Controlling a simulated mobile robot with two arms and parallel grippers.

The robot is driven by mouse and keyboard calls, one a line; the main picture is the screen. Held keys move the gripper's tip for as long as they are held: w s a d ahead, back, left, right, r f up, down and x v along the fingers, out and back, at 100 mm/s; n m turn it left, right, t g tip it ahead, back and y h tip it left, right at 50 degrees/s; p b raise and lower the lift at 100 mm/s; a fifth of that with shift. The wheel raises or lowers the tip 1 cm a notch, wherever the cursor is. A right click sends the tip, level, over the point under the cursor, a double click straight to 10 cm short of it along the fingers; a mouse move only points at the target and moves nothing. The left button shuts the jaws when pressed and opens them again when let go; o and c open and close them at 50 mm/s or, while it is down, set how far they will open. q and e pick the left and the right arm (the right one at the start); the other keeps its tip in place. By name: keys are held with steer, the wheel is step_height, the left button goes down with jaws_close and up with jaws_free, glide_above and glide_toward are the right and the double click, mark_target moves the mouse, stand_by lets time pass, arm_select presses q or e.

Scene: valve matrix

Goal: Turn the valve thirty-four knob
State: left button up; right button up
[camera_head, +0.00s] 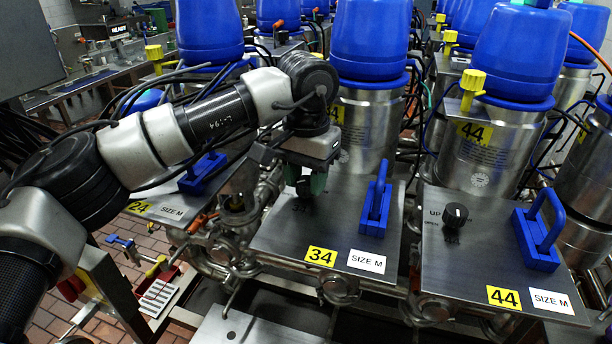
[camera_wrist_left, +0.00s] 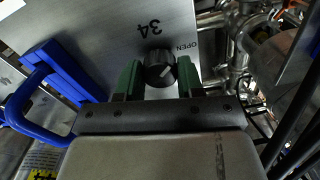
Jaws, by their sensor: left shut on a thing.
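The valve thirty-four panel (camera_head: 345,225) is a steel plate with a yellow "34" label (camera_head: 321,256) and a "SIZE M" label. My left gripper (camera_head: 305,190) reaches down to its upper left part and hides the knob in the head view. In the left wrist view the black round knob (camera_wrist_left: 160,68), with a light pointer mark, sits between the green fingers of my left gripper (camera_wrist_left: 160,76). The gripper is shut on the knob. The word "OPEN" (camera_wrist_left: 185,46) shows beside it. My right gripper is not in view.
A blue handle (camera_head: 376,205) stands on the panel right of my gripper; it also shows in the left wrist view (camera_wrist_left: 50,85). Panel 44 (camera_head: 480,265), with its own black knob (camera_head: 455,214) and blue handle (camera_head: 540,235), is to the right. Blue-topped steel valves rise behind.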

mark_target(306, 180)
arm_select(q)
steer(key=o, duration=0.9)
step_height(306, 180, up, 11)
steer(key=shift+f+b, duration=0.1)
steer(key=shift+b, duration=0.45)
